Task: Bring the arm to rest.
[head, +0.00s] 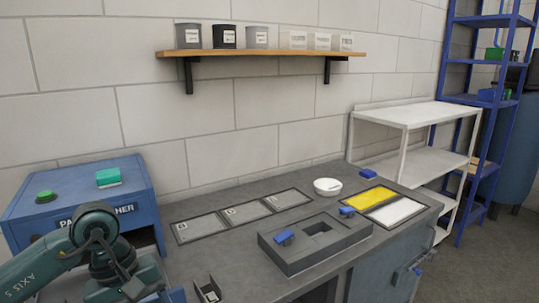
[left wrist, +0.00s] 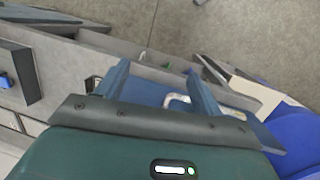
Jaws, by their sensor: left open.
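My left arm (head: 95,245) is teal and comes in at the lower left of the head view, in front of a blue machine (head: 135,186). Its gripper is not clear in the head view. In the left wrist view my left gripper (left wrist: 158,72) has two blue-grey fingers spread apart with nothing between them. Beyond the fingers are a blue surface and a pale handle-like loop (left wrist: 177,100). My right gripper is in neither view.
The grey bench (head: 225,255) carries a dark fixture block (head: 335,250) with blue handles, three framed panels, a white bowl (head: 327,186) and yellow and white panels. A small open box (head: 208,290) is near the arm. White shelving (head: 415,113) stands at the right.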

